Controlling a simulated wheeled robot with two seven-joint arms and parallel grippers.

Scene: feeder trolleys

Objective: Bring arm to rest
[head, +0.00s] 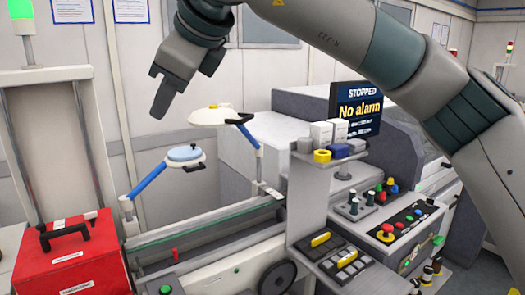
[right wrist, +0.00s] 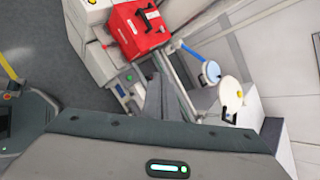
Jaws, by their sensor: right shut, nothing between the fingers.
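My right arm reaches in from the upper right of the head view, bent across the top. Its gripper (head: 160,97) hangs in the air at upper left centre, pointing down. The fingers are together and nothing is held between them. In the right wrist view the closed grey fingers (right wrist: 158,100) show at the centre, with the machine beyond. My left gripper is not in view.
Below the gripper stand a blue-topped disc on an arm (head: 184,153) and a white disc with a yellow knob (head: 212,115). A red box (head: 72,262) sits at lower left. A screen reading "STOPPED, No alarm" (head: 359,110) and a button panel (head: 400,235) are at right.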

